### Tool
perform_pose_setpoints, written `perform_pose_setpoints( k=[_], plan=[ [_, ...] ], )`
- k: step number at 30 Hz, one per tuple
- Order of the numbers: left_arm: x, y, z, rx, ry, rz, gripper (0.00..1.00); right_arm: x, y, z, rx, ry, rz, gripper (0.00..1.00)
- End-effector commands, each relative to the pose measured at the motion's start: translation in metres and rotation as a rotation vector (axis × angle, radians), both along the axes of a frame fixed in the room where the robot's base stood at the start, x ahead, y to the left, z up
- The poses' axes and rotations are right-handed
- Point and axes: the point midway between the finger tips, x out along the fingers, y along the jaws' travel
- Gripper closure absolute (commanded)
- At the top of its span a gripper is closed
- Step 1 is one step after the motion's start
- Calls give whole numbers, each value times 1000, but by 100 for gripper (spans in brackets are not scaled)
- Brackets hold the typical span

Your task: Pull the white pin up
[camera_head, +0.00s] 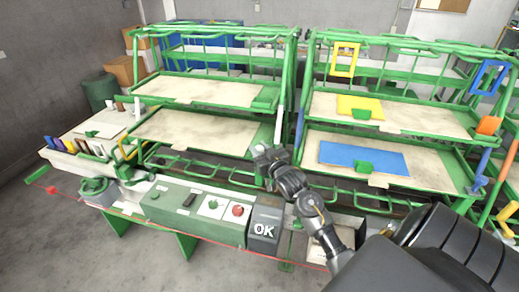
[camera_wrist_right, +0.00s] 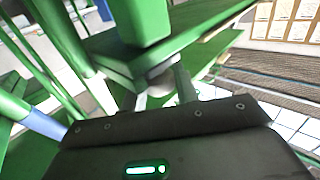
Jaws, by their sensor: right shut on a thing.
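A white pin (camera_head: 279,127) stands upright along the front right post of the left green rack (camera_head: 283,85). My right gripper (camera_head: 267,154) is at its lower end, between the two racks, and is shut on it. The grip itself is small and partly hidden in the head view. In the right wrist view, a pale rounded piece (camera_wrist_right: 160,80) shows between the fingers under a green frame part (camera_wrist_right: 142,20). My left gripper is not in view.
The right green rack (camera_head: 307,100) stands close beside the arm, with a blue board (camera_head: 350,156) and a yellow board (camera_head: 352,104) on its shelves. A green control box with a red button (camera_head: 237,210) and an OK box (camera_head: 264,229) are below the gripper.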

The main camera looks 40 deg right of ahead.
Motion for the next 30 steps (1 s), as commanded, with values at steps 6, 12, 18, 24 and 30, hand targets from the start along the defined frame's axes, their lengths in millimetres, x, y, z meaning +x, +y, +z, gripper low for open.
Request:
perform_pose_setpoints(
  k=[6, 12, 18, 24, 30],
  plan=[
    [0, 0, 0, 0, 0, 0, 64, 0, 0, 0, 0, 0, 0, 100],
    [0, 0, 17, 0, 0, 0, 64, 0, 0, 18, 0, 0, 1, 100],
    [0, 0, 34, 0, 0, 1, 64, 0, 0, 36, -1, 0, 1, 100],
    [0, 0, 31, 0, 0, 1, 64, 1, 0, 35, -1, -6, 0, 100],
    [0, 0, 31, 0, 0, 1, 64, 1, 0, 35, -1, -6, 0, 51]
  ],
)
